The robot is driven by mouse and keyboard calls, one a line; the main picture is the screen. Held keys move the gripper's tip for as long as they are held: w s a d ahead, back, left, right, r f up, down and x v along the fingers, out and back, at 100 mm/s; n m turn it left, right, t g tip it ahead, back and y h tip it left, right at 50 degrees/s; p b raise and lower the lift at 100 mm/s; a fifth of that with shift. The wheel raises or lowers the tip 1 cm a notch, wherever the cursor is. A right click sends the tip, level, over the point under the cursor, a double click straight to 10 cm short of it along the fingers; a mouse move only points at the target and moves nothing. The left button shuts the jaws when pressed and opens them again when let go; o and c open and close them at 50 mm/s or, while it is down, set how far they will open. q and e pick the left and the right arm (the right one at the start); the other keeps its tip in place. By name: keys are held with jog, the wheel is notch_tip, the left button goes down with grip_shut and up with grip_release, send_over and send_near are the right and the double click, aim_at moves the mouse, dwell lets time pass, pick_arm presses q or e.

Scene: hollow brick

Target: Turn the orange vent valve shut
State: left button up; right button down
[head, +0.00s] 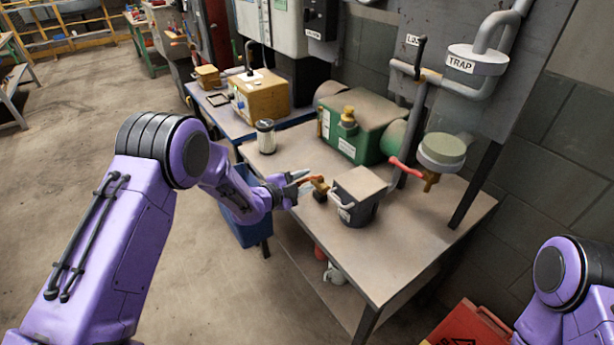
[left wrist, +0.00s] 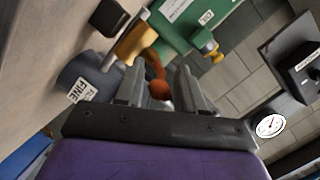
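The orange vent valve handle (head: 314,183) sits at the near edge of the workbench, left of a dark grey lidded container. In the left wrist view the orange handle (left wrist: 158,88) has a rounded end lying between my fingers, joined to a brassy-tan body (left wrist: 135,38). My left gripper (head: 299,181) is open at the handle, with one finger on each side; it also shows in the left wrist view (left wrist: 160,72). Gaps show between the handle end and both fingers. Contact further along is unclear. My right gripper is out of view.
The grey container (head: 355,213) stands close beside the valve. A metal canister (head: 266,137), a green machine (head: 362,124) and a red-handled pipe valve (head: 405,169) are further back. A blue bin (head: 246,222) is below my left forearm. The bench's right front (head: 405,255) is clear.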

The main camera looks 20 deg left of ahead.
pick_arm(q)
jog(key=shift+x, duration=0.85)
jog(key=shift+f, duration=0.1)
grip_shut()
